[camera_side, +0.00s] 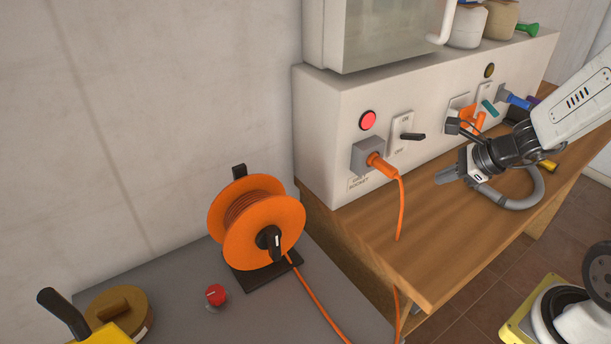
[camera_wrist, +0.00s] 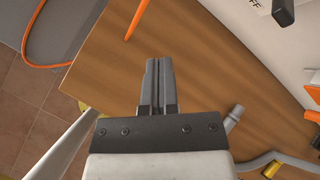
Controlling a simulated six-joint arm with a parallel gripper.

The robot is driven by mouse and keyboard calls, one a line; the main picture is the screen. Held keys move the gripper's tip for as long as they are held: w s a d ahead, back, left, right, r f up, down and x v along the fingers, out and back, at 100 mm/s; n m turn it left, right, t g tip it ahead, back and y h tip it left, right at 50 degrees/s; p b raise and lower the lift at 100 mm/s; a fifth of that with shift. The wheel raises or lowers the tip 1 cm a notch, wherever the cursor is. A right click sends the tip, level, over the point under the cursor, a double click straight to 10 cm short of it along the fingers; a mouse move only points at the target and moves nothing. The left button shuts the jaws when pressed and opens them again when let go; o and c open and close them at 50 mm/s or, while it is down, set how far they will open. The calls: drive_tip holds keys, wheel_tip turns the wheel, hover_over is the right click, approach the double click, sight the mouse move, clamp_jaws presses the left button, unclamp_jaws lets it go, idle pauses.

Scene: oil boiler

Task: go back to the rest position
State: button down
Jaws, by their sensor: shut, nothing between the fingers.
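My gripper (camera_side: 448,176) is shut and empty, held above the wooden bench in front of the white panel in the side view. In the wrist view its two dark fingers (camera_wrist: 158,84) lie together with only bare wood beyond them. The white and grey arm enters from the right edge of the side view.
The wooden bench (camera_side: 430,260) is mostly clear. An orange plug (camera_side: 380,165) sits in the grey wall socket, its cord hanging over the bench edge. A red lamp (camera_side: 368,120) and black-handled switch (camera_side: 412,136) are on the panel. An orange cable reel (camera_side: 235,222) stands at left.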

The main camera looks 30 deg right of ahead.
drive_tip(key=s+a+f+n+g+h, duration=0.1)
drive_tip(key=a+n, duration=0.3)
drive_tip(key=n, duration=0.9)
drive_tip(key=s+a+f+n+g+h, duration=0.1)
drive_tip(key=s+a+n+g+h, duration=0.1)
drive_tip(key=n, duration=1.2)
drive_tip(key=shift+s+a+f+g, duration=0.4)
drive_tip(key=shift+s+a+g, duration=0.05)
drive_tip(key=shift+a+g, duration=0.6)
